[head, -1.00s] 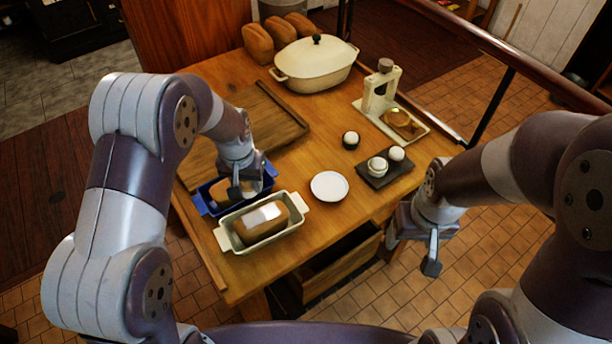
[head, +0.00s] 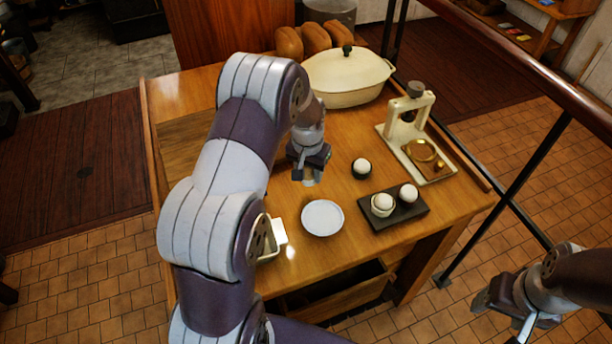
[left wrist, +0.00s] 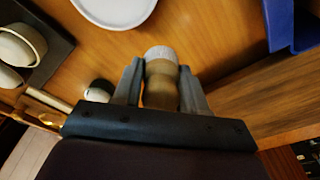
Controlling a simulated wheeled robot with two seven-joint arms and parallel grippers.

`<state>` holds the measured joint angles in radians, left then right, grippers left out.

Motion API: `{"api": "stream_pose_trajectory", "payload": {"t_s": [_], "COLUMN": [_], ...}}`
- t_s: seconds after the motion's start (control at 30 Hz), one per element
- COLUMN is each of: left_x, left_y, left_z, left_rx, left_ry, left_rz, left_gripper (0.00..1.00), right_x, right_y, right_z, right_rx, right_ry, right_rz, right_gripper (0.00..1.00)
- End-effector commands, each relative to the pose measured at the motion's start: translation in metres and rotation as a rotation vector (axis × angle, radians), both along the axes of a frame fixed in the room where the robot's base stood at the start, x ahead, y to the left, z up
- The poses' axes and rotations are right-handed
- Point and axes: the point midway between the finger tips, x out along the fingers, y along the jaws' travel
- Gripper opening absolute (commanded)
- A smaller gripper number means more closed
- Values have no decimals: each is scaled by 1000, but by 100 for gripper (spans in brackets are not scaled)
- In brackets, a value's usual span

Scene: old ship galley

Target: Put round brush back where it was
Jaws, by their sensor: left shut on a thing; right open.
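The round brush (left wrist: 160,85), with a tan handle and a pale end, is between the fingers of my left gripper (left wrist: 160,90) in the left wrist view. My left gripper (head: 309,174) is shut on it in the head view, held over the table between the white plate (head: 322,217) and the cream casserole. Only a small pale bit of the brush shows there. My right gripper (head: 522,318) is open and empty, off the table at the lower right.
A dark tray (head: 394,224) with white-topped cups and a dark cup with a white top (head: 361,168) stand right of my left gripper. A cream press (head: 420,150) and casserole (head: 348,84) stand behind. My left arm hides much of the table's left; a blue tin (left wrist: 287,25) shows in the wrist view.

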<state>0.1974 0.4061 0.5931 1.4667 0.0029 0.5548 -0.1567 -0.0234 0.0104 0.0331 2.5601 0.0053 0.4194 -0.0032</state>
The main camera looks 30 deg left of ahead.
Motion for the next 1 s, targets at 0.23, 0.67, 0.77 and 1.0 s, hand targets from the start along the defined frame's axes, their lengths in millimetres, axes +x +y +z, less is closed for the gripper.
{"api": "stream_pose_trajectory", "payload": {"t_s": [0.23, 0.67, 0.77, 1.0], "left_x": [9, 10, 9, 10], "left_y": [30, 29, 29, 29], "left_z": [-23, -59, -62, -62], "left_rx": [-1, 0, 0, 0], "left_ry": [2, -2, -1, -1], "left_rz": [0, -2, -2, -2], "left_gripper": [13, 13, 13, 67], "right_x": [0, 0, 0, 0], "right_y": [0, 0, 0, 0], "right_z": [9, 16, 13, 13], "right_rx": [0, 0, 0, 0], "right_ry": [0, 0, 0, 0], "right_rz": [0, 0, 0, 0], "right_gripper": [67, 67, 67, 67]}}
